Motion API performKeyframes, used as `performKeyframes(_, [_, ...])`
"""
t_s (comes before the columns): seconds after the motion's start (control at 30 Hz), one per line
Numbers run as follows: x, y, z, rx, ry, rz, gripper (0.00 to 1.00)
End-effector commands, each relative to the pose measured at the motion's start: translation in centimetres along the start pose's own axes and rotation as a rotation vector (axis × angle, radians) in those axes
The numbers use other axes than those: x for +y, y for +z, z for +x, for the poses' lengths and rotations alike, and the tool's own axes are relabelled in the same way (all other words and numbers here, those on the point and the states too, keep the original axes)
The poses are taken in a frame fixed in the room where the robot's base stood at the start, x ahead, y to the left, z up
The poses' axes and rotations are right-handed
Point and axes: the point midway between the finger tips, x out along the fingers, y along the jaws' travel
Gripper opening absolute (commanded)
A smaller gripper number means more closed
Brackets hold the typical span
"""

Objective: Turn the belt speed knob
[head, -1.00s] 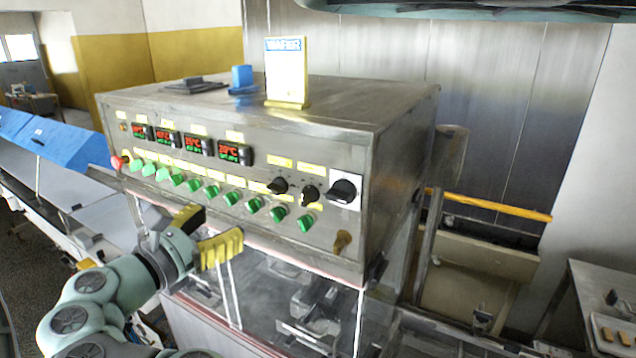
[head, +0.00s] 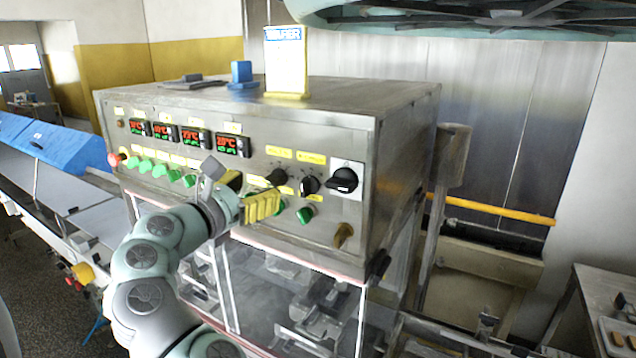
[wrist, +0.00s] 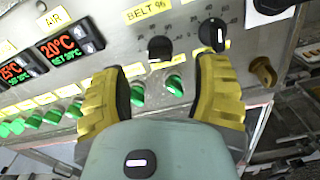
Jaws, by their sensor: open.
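The belt speed knob is a black rotary knob (head: 276,178) under a yellow label on the steel control panel (head: 250,215). In the wrist view the knob (wrist: 158,47) sits below a label reading "BELT %" (wrist: 148,10). My gripper (head: 250,190) is open and empty, just left of the knob and close to the panel in the head view. In the wrist view its two yellow fingers (wrist: 163,80) are spread, and the knob shows beyond the gap between them. The fingers do not appear to grip it.
A second black knob (head: 309,185) and a large black switch (head: 343,180) are to the right. Green switches (wrist: 174,84) line the row below. Red-green displays (head: 232,145), a red button (head: 114,160) and a brass-coloured knob (head: 343,235) are also on the panel.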

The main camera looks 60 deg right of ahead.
Motion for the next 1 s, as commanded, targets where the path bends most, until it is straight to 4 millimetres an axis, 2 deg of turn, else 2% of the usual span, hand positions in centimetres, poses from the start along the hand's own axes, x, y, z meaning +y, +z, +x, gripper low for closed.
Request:
performKeyframes(0.5, [0.0,0.2,5.0,0.001,-0.003,0.001,0.62])
performKeyframes(0.7, [0.1,0.0,5.9,0.001,0.001,0.0,0.62])
performKeyframes(1.0, [0.1,-0.1,6.2,0.001,0.002,0.0,0.62])
